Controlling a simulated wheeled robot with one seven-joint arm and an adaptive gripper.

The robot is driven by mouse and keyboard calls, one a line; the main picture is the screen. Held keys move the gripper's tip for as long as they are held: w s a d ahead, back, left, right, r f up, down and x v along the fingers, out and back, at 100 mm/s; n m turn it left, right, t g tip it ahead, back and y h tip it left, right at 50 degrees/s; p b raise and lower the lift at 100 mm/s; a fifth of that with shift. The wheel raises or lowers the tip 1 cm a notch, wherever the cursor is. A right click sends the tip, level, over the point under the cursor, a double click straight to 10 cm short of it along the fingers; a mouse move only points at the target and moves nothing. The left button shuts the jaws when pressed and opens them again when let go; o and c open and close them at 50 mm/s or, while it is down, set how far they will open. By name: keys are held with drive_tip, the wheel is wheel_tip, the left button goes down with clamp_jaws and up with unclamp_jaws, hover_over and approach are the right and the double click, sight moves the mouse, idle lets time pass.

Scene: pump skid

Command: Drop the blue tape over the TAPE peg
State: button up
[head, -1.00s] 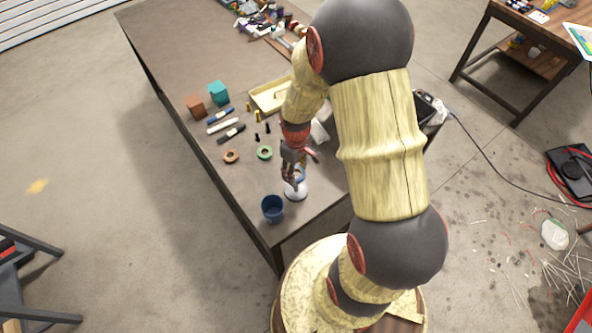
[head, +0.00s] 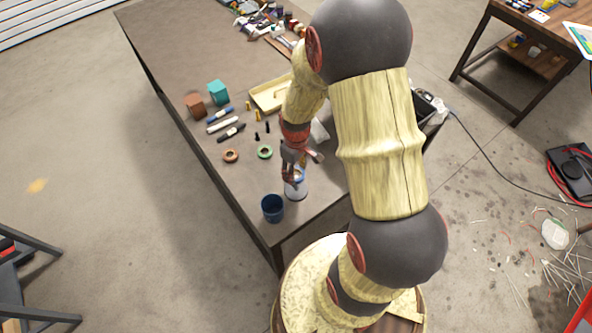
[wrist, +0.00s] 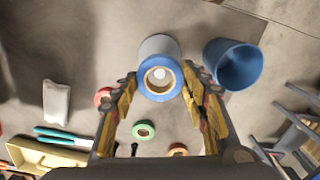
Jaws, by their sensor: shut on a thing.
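The blue tape (wrist: 147,91) is a roll held between the two fingers of my gripper (wrist: 160,88) in the wrist view. In the head view, the tape (head: 299,179) is partly hidden by my gripper (head: 291,177). The TAPE peg's round grey base (wrist: 158,45) shows behind the roll in the wrist view, and the base (head: 296,194) shows below the gripper in the head view. A pale peg tip (wrist: 160,73) shows through the roll's hole. I cannot tell how far the peg reaches into it. No lettering is readable.
A blue cup (head: 272,208) stands beside the peg base, near the table corner. Green tape (head: 265,152) and orange tape (head: 231,156) lie farther back. Markers, two blocks and a yellow tray (head: 268,96) lie beyond.

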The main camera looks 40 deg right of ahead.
drive_tip(key=shift+f, duration=0.1)
drive_tip(key=o, duration=1.1)
wheel_tip(320, 180, up, 12)
drive_tip(key=shift+r, duration=0.1)
idle(0.6)
